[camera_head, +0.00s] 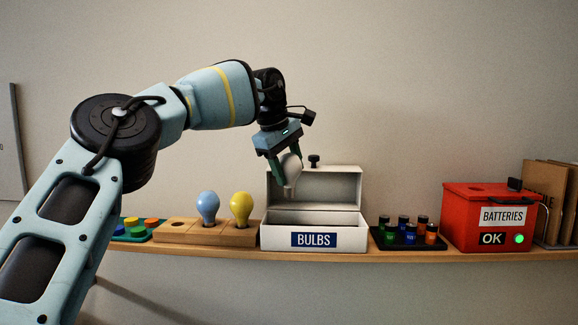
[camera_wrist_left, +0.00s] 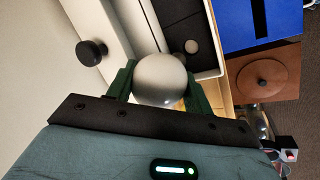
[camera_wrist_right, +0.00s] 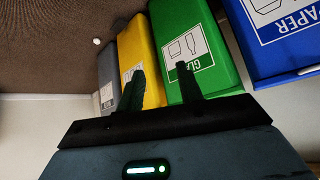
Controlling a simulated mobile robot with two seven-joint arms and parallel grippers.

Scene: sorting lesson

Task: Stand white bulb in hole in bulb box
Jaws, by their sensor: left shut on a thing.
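The white bulb (camera_head: 291,171) hangs base down in my left gripper (camera_head: 285,158), which is shut on its globe. It is above the open bulb box (camera_head: 345,239), a white box labelled BULBS with its lid (camera_head: 332,185) raised at the back. In the left wrist view the white bulb (camera_wrist_left: 160,79) sits between both fingers, and part of the box's dark interior (camera_wrist_left: 190,22) shows beyond it, with a small pale round spot. My right gripper (camera_wrist_right: 160,85) is open and empty in the right wrist view, away from the shelf.
A wooden block (camera_head: 180,231) holds a blue bulb (camera_head: 208,207) and a yellow bulb (camera_head: 241,208) left of the box. A battery tray (camera_head: 408,241) and a red battery box (camera_head: 460,215) stand right. Yellow (camera_wrist_right: 150,55) and green (camera_wrist_right: 190,40) bins lie beyond my right gripper.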

